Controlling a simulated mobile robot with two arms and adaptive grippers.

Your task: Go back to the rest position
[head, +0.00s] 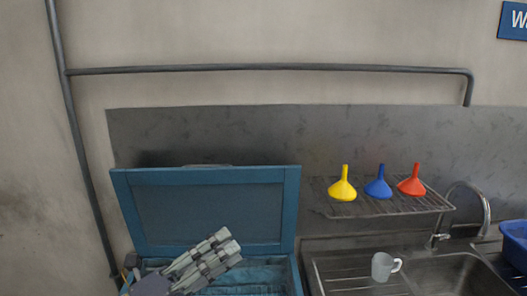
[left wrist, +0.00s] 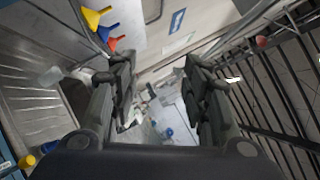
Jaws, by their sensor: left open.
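My left gripper (head: 226,246) shows at the bottom of the head view, in front of the open blue chest (head: 120,190). Its fingers point up and to the right. In the left wrist view the same gripper (left wrist: 163,82) has its two fingers well apart, with nothing between them. My right gripper is in neither view.
Yellow (head: 342,190), blue (head: 379,188) and red (head: 411,186) funnels stand on a wire rack (head: 345,210). Below are a pale mug (head: 382,267), a sink (head: 455,274) with a tap (head: 486,214), and a blue basin (head: 514,240). Dark railings (left wrist: 275,100) show in the wrist view.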

